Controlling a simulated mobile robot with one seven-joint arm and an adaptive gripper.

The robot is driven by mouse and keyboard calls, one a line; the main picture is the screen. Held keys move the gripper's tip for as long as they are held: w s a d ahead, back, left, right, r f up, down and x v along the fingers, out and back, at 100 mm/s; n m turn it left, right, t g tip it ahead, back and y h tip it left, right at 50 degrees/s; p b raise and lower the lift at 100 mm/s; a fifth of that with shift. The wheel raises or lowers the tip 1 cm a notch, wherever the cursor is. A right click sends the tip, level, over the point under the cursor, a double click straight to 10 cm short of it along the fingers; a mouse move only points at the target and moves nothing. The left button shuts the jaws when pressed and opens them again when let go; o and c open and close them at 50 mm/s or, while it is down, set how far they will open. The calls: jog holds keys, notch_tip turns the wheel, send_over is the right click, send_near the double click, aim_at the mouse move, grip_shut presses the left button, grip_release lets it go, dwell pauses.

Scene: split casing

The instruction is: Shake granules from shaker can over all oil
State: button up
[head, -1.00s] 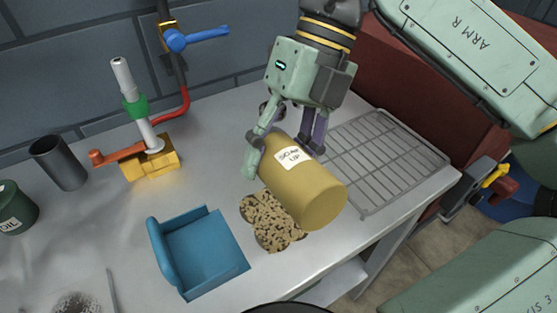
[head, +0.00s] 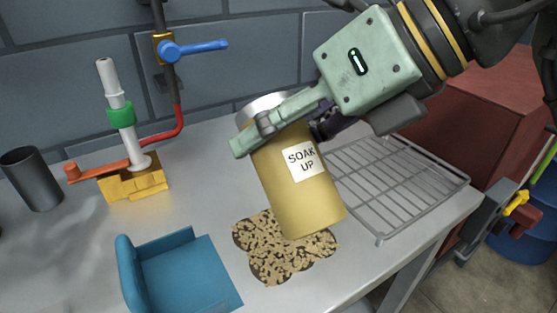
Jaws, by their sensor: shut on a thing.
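The shaker can (head: 280,195) is a yellow cylinder with a white "SOAK UP" label and a silver top. My gripper (head: 285,125) is shut on it near its top and holds it tilted, silver end up and to the left. The oil (head: 262,272) is a dark patch on the bench, largely covered with tan granules (head: 285,252); dark spots show between them and along the edge. The can's lower end hides the patch's back right part. I cannot tell whether the can touches the bench.
A blue dustpan (head: 180,275) lies left of the patch. A wire rack (head: 400,185) is at the right. A burner on a yellow base (head: 135,183) and a dark cup (head: 32,180) stand at the back left. The bench (head: 215,150) between burner and can is clear.

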aim_at(280, 99)
jog(key=t+y+b, duration=0.1)
jog(key=b, duration=0.1)
jog(key=shift+r+n+y+b, duration=0.15)
jog(key=shift+n+y+b, duration=0.15)
jog(key=shift+b, duration=0.05)
jog(key=shift+r+t+y, duration=0.3)
jog(key=shift+t, duration=0.1)
jog(key=t+y+b, duration=0.1)
jog(key=b, duration=0.2)
jog(key=shift+f+n, duration=0.1)
jog(key=shift+n, duration=0.3)
jog(key=r+n+t+y+b, duration=0.1)
jog(key=t+y+b, duration=0.1)
jog(key=b, duration=0.3)
jog(key=shift+r+y, duration=0.1)
jog(key=shift+y, duration=0.2)
jog(key=shift+r+n+t+y+b, duration=0.3)
jog(key=shift+n+y+b, duration=0.1)
jog(key=shift+b, duration=0.3)
jog(key=shift+r, duration=0.3)
